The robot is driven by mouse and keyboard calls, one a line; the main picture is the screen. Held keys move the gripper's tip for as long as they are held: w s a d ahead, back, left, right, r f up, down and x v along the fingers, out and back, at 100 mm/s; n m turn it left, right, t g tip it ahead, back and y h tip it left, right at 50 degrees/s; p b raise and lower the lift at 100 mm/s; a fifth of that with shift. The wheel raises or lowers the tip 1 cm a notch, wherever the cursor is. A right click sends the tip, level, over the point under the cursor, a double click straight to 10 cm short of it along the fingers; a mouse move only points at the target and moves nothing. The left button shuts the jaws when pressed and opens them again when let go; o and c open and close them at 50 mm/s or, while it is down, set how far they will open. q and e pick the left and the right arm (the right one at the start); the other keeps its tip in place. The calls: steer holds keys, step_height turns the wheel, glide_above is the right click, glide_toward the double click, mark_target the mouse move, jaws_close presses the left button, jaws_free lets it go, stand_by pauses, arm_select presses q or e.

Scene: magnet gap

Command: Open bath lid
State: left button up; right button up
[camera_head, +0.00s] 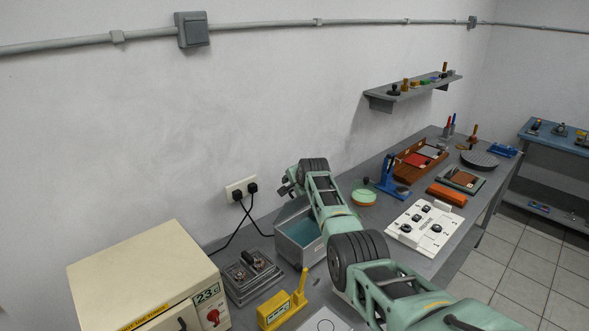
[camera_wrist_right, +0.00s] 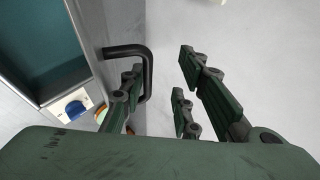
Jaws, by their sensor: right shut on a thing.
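The bath (camera_head: 298,251) is a grey box on the bench by the wall, with teal inside showing from above. Its teal interior also shows in the right wrist view (camera_wrist_right: 40,40). A black U-shaped handle (camera_wrist_right: 148,72) stands out from a grey metal edge beside the teal; I cannot tell whether that edge belongs to the lid or the rim. In the head view, my right gripper (camera_head: 288,188) is above the bath, near the wall. My left gripper is out of view.
A cream box with a 23c display (camera_head: 207,294) and a grey device (camera_head: 250,275) stand left of the bath. A yellow block (camera_head: 273,310) is in front. A white panel (camera_head: 427,226) and a blue stand (camera_head: 390,178) lie right. Plugged cables (camera_head: 240,190) hang behind.

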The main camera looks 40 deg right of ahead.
steer(key=a+r, duration=0.1)
steer(key=r, duration=0.1)
steer(key=s+a+r+p, duration=0.1)
steer(key=r, duration=0.2)
steer(key=s+a+r, duration=0.1)
steer(key=a+r, duration=0.1)
steer(key=r, duration=0.1)
steer(key=shift+s, duration=0.15)
steer(key=shift+d+f, duration=0.1)
steer(key=shift+f, duration=0.05)
steer(key=shift+s+d, duration=0.25)
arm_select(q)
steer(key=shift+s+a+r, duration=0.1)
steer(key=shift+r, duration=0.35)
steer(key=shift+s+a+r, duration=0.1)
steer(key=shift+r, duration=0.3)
arm_select(e)
steer(key=v, duration=0.9)
steer(key=shift+s, duration=0.5)
